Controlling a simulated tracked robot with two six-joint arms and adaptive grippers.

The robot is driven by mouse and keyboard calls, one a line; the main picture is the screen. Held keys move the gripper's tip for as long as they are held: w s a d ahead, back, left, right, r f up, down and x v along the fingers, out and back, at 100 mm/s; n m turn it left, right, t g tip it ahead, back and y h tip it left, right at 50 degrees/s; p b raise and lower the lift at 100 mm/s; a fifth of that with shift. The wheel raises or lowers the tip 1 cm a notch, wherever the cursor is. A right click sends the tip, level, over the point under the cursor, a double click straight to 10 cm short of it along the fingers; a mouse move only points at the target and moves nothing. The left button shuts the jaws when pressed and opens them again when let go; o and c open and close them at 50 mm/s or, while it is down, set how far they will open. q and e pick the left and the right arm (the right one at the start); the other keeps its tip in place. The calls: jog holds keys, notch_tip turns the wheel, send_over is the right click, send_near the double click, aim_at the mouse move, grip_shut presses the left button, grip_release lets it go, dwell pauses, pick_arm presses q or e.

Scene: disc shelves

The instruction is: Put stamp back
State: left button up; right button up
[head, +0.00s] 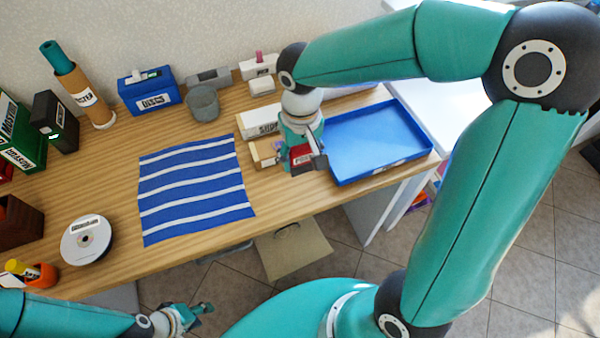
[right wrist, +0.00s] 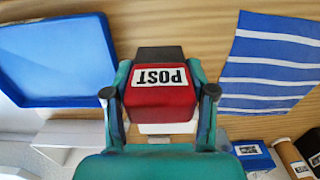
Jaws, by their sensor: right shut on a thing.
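The stamp is a red block with a black end and a white label reading POST (right wrist: 160,88). My right gripper (right wrist: 160,100) is shut on it, one finger at each side. In the head view the red stamp (head: 301,157) shows under my right gripper (head: 304,150), over the table's front part, left of the blue tray. I cannot tell whether it touches the table. My left gripper (head: 188,314) is at the bottom, in front of the table and empty as far as I see; its finger gap is unclear.
The blue tray (head: 372,143) is empty. A labelled white box (head: 258,122) stands behind my right gripper. A blue-striped mat (head: 192,188) lies bare. A grey cup (head: 203,103), blue box (head: 149,93) and pink-topped item (head: 260,66) stand at the back. Discs (head: 87,241) lie left.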

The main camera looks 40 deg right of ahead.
jog(key=shift+f, duration=3.8)
jog(key=shift+f+b, duration=0.15)
jog(key=shift+b, duration=0.15)
jog(key=o, duration=0.9)
notch_tip(320, 180, up, 12)
jog(key=shift+r+p, duration=0.2)
jog(key=shift+p, duration=0.2)
jog(key=shift+s, duration=0.1)
